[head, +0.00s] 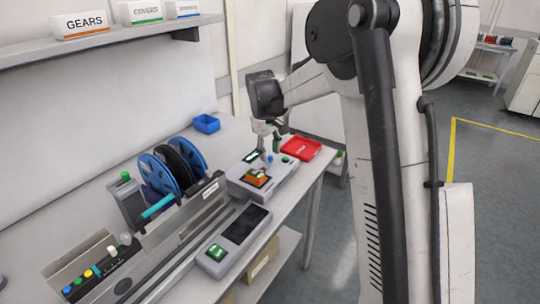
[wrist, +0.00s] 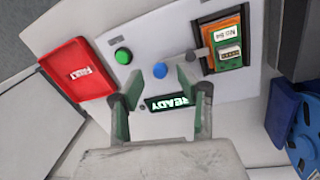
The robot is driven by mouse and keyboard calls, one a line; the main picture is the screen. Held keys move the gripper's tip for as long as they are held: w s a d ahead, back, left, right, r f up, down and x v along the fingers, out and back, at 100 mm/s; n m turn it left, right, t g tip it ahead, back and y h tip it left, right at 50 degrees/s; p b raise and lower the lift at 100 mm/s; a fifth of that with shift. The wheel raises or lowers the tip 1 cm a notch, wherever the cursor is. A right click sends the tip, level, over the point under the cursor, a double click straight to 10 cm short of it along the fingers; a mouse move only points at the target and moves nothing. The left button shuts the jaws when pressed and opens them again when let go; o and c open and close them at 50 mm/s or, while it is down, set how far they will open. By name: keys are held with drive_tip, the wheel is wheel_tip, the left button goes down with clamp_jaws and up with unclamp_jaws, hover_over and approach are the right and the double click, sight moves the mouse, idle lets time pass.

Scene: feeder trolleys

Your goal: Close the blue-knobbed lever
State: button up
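The blue knob (wrist: 160,70) of the lever is on the light grey test station, between and just beyond my fingertips in the wrist view. It also shows in the head view (head: 270,159), below my gripper (head: 271,146). My gripper (wrist: 161,84) is open and empty, with one finger on each side of the knob's line; contact is not visible. A grey bar (wrist: 198,53) reaches from near the knob to the dark bay with the orange-framed green board (wrist: 228,50). The lever's shaft is mostly hidden beneath the knob.
The station (head: 239,180) has a green button (wrist: 123,56) and a READY display (wrist: 167,102). A red FAULT tray (wrist: 77,70) is beside it. A blue bin (head: 206,123), reels (head: 172,165) and a feeder rail stand to the left; a shelf hangs above.

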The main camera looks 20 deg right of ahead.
sight(267, 166)
wheel_tip(267, 166, up, 10)
drive_tip(key=a, duration=0.1)
drive_tip(key=shift+s+a+r, duration=0.15)
drive_tip(key=shift+s, duration=0.2)
drive_tip(key=s+a+r+m+t, duration=0.1)
drive_tip(key=s+r+t, duration=0.15)
drive_tip(key=s, duration=0.65)
drive_tip(key=s+a+r+m+t, duration=0.1)
drive_tip(key=s+a+r, duration=0.15)
drive_tip(key=s, duration=0.65)
drive_tip(key=s+f+m+t, duration=0.1)
drive_tip(key=s+f, duration=0.1)
drive_tip(key=s, duration=0.3)
drive_tip(key=s+a+f+m+t+y, duration=0.1)
drive_tip(key=s+f, duration=0.1)
drive_tip(key=s, duration=0.4)
drive_tip(key=s+f+m+t, duration=0.1)
drive_tip(key=s+f, duration=0.1)
drive_tip(key=s, duration=0.3)
drive_tip(key=shift+s+a+f, duration=0.3)
drive_tip(key=shift+s+a, duration=0.05)
drive_tip(key=shift+s, duration=0.05)
